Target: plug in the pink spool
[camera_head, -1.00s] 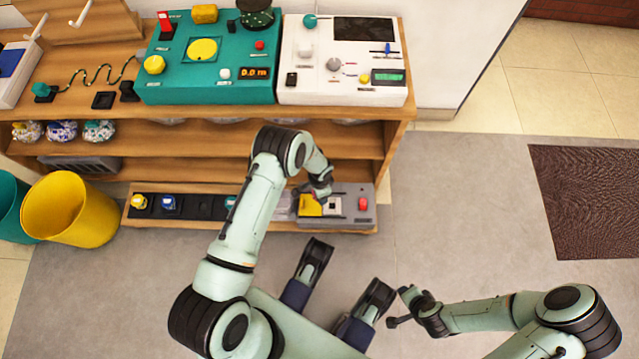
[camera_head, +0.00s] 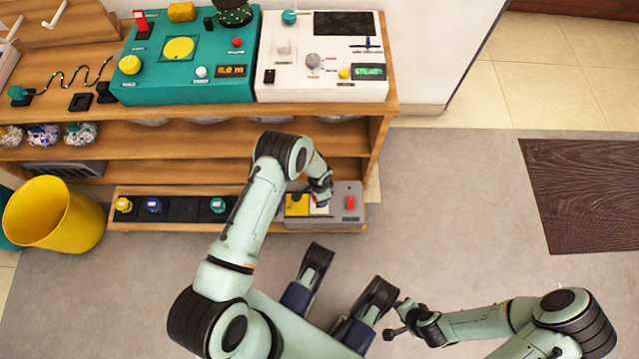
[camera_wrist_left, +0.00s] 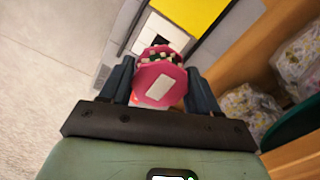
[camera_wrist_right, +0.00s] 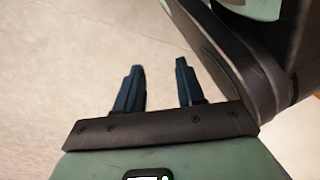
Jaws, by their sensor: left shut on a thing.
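My left gripper (camera_wrist_left: 160,85) is shut on the pink spool (camera_wrist_left: 158,82), which has a white label on its near face. In the left wrist view the spool is in front of a white panel (camera_wrist_left: 143,46) with a dark opening, beside a yellow panel (camera_wrist_left: 190,12). These panels are on the grey box (camera_head: 350,214) on the lowest shelf. In the head view the left gripper (camera_head: 320,196) is over the box's white part and mostly hides the spool. I cannot tell whether the spool touches the panel. My right gripper (camera_wrist_right: 157,75) is open and empty above the floor.
A black rack (camera_head: 184,210) with yellow, blue and green spools is left of the grey box. A red button (camera_head: 350,202) is at the box's right. The wooden shelf (camera_head: 250,142) rises behind. A yellow bin (camera_head: 52,215) stands at left.

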